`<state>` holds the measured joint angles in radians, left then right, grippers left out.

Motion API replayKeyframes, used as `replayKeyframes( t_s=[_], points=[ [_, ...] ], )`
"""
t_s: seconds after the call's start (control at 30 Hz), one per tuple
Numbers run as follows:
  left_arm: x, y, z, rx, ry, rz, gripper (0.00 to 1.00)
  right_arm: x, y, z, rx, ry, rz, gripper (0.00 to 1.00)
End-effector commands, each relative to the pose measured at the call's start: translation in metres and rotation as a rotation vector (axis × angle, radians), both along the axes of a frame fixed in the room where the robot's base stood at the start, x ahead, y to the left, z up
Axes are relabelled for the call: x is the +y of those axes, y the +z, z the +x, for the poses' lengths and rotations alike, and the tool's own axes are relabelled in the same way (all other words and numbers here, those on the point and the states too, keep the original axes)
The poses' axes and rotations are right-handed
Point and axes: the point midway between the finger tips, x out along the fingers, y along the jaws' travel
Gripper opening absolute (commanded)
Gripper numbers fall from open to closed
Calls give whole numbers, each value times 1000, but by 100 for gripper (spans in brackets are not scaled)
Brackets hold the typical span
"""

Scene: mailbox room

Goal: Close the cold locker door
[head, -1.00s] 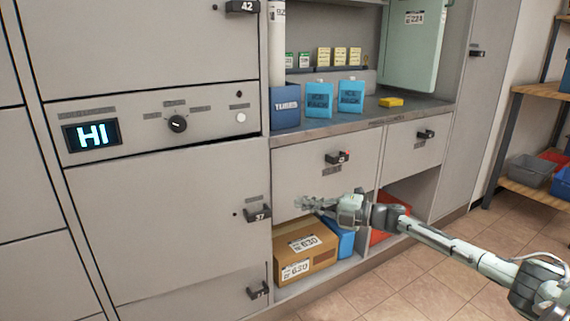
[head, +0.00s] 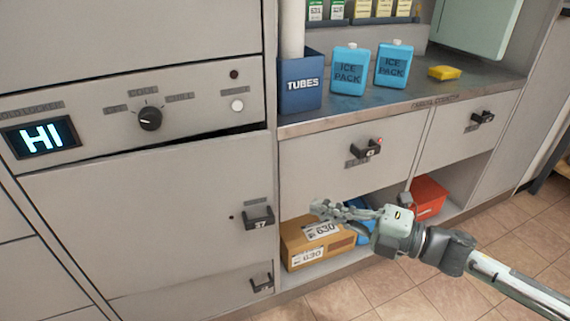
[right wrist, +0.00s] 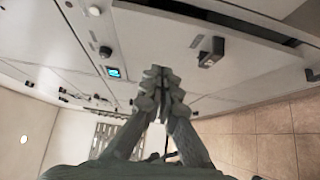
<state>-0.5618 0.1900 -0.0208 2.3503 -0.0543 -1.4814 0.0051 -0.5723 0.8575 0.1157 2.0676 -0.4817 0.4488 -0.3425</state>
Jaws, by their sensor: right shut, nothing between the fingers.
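The cold locker door (head: 140,215) is the wide grey panel under the control panel in the head view. Its black handle (head: 258,217) is at its right edge. A dark gap runs along the right part of its top edge, so it stands slightly ajar. My right gripper (head: 322,207) is shut and empty, to the right of the handle and apart from it, in front of the cardboard box. In the right wrist view my shut fingers (right wrist: 163,82) point toward the grey fronts; contact cannot be told. My left gripper is not in view.
The control panel has a lit "HI" display (head: 42,138) and a black knob (head: 150,119). A cardboard box (head: 318,242) and a red bin (head: 430,197) sit in the low open shelf. Drawer handles (head: 365,151) jut out on the right. Tiled floor (head: 420,290) is clear in front.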

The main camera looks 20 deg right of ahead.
Motion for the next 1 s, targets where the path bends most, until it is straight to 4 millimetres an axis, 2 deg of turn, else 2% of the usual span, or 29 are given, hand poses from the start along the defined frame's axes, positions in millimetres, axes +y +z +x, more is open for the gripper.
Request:
replayKeyframes(
  t_s=[0.17, 0.47, 0.7, 0.8, 1.0],
  points=[
    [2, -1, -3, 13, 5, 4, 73, 8, 2, 6, -4, 1, 1, 0],
    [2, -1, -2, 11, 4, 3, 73, 41, 4, 44, -7, 1, 0, 0],
    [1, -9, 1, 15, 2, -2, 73, 68, 4, 75, -6, 0, 0, 0],
    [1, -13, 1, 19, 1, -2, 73, 66, 3, 91, -4, -2, -2, 0],
    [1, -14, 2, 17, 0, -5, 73, 66, 1, 109, -1, 0, -1, 0]
  ],
)
